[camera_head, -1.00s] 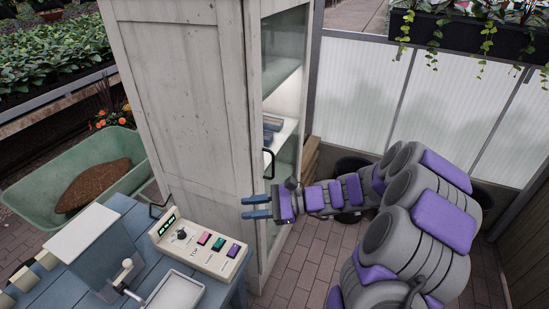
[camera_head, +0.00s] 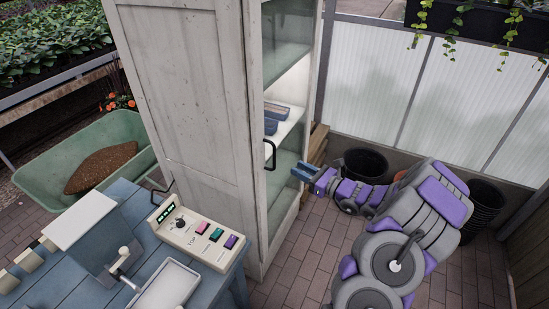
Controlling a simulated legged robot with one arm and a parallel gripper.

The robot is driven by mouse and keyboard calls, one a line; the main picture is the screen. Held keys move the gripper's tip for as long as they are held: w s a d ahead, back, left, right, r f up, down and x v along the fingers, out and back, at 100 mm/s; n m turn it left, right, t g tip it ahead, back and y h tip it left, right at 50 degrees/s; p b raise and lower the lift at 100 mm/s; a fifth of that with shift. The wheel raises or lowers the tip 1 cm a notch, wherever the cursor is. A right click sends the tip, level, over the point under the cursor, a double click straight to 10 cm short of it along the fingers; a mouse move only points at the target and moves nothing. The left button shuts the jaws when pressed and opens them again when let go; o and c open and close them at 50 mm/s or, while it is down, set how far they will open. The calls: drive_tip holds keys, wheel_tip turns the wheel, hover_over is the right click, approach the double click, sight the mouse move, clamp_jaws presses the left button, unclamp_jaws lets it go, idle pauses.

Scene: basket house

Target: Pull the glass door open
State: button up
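A tall, worn white cabinet (camera_head: 190,100) stands in the middle of the view. Its glass door (camera_head: 283,185) is on the right-hand face and looks shut. A black bar handle (camera_head: 270,155) sits on the left edge of the door, about halfway up. My gripper (camera_head: 299,171) is to the right of the handle and slightly lower, in front of the glass. Its blue fingers point left toward the door and look apart, with nothing between them. It does not touch the handle.
A blue table (camera_head: 60,285) with a control box (camera_head: 200,237) stands at front left. A green wheelbarrow (camera_head: 50,160) is behind it. Black pots (camera_head: 366,165) stand by the translucent wall (camera_head: 375,85) at right. Brick floor (camera_head: 300,275) is clear before the cabinet.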

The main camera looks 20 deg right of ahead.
sight(274, 166)
drive_tip(key=b+x, duration=0.2)
drive_tip(key=x, duration=0.9)
drive_tip(key=shift+w+a, duration=0.1)
drive_tip(key=shift+w, duration=0.2)
drive_tip(key=shift+c, duration=0.3)
clamp_jaws()
